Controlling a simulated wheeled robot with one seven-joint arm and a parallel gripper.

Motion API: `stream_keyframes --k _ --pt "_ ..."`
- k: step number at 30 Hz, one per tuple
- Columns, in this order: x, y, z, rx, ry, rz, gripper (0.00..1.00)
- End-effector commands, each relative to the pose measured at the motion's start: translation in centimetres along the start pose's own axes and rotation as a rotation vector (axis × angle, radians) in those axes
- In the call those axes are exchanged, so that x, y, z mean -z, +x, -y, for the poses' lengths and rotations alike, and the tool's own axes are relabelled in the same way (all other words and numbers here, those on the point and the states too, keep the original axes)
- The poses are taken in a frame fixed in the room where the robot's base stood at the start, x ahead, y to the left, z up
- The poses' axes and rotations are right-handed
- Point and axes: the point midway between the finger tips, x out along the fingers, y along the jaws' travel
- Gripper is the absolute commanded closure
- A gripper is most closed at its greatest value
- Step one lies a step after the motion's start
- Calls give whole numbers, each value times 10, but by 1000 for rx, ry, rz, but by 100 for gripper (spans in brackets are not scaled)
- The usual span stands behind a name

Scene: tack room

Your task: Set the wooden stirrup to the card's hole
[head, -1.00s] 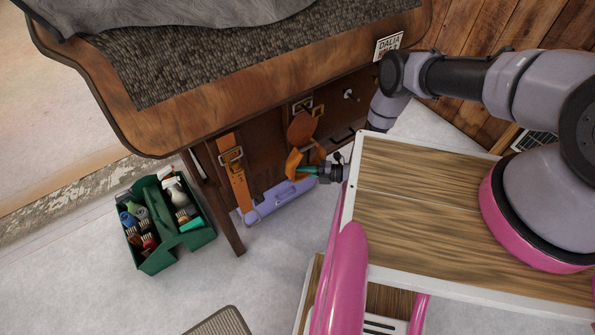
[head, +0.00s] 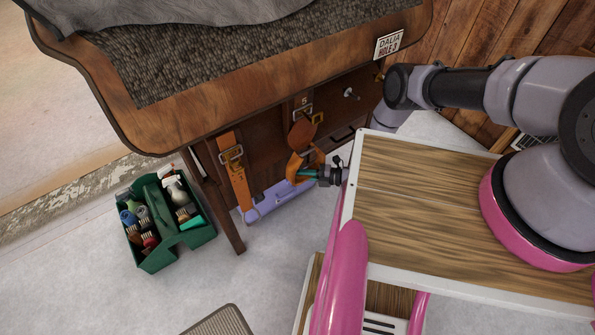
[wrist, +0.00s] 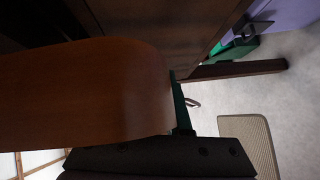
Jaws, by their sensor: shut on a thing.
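The card (head: 389,43) stands at the right end of the wooden rack's top edge and reads "DALIA", with "HOLE 3" below. My gripper (head: 310,174) is low in front of the rack, shut on the orange-brown wooden stirrup (head: 294,168). A round brown flap (head: 302,134) hangs just above the stirrup. A strap with a metal buckle (head: 302,114) hangs above that; its holes are too small to tell. In the wrist view the stirrup (wrist: 80,95) fills the left as a big brown surface, beside a green fingertip (wrist: 181,105). The other fingertip is hidden.
A second orange strap with a buckle (head: 232,157) hangs to the left by the rack's leg (head: 226,222). A lilac box (head: 270,203) lies on the floor below. A green grooming tote (head: 158,256) stands at left. Floor between tote and mat (head: 220,322) is clear.

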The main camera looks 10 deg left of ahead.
Motion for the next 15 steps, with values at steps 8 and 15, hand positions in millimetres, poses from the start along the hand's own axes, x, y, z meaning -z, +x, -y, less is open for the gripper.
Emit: stream_keyframes --k 8,15 --pt "-1 -1 0 1 1 2 74" --pt "0 0 0 0 1 1 56"
